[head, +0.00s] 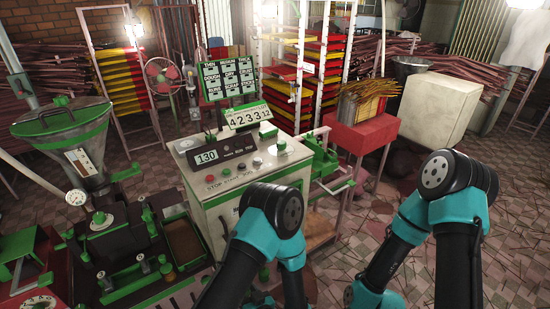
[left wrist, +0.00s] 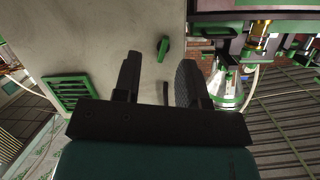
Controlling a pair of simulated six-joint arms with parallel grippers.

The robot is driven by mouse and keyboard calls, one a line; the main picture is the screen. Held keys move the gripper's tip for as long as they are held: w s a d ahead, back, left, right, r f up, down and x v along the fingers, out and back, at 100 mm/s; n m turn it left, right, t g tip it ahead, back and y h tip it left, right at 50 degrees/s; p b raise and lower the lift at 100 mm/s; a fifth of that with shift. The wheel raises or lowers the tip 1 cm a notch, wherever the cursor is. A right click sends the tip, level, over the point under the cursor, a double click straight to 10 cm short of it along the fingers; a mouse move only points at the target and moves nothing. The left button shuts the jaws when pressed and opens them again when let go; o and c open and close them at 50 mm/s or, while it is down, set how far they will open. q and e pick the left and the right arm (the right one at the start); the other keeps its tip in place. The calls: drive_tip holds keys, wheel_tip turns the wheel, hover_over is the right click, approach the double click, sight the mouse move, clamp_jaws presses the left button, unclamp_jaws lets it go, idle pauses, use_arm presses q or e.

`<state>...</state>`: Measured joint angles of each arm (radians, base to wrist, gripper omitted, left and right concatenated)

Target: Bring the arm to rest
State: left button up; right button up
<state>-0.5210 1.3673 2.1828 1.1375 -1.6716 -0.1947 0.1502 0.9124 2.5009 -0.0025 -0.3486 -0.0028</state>
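My left gripper (left wrist: 160,75) shows in the left wrist view, its two dark fingers spread apart. Nothing is held between them. They are in front of a pale cabinet panel with a green lever (left wrist: 163,48) beyond the fingertips; the distance to it is hard to tell. In the head view my left arm is bent in front of the control cabinet (head: 222,200), and its gripper is hidden. My right arm is bent at the right over the tiled floor, and its gripper does not show.
A hopper machine (head: 68,135) and green-black extruder parts (head: 125,250) fill the left. A red stand (head: 365,133) holds a pot of sticks (head: 362,105). A cream box (head: 440,105) stands behind my right arm. The tiled floor (head: 350,220) between the arms looks mostly clear.

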use_arm(q)
drive_tip(key=w+a+f+g+h, duration=0.2)
drive_tip(key=a+f+g+h, duration=0.2)
drive_tip(key=a, duration=0.1)
drive_tip(key=s+a+f+m+g+h, duration=0.1)
drive_tip(key=s+a+g+h, duration=0.7)
drive_tip(key=s, duration=0.2)
drive_tip(key=shift+s+a+m, duration=0.2)
drive_tip(key=shift+a+m, duration=0.05)
drive_tip(key=shift+m, duration=0.05)
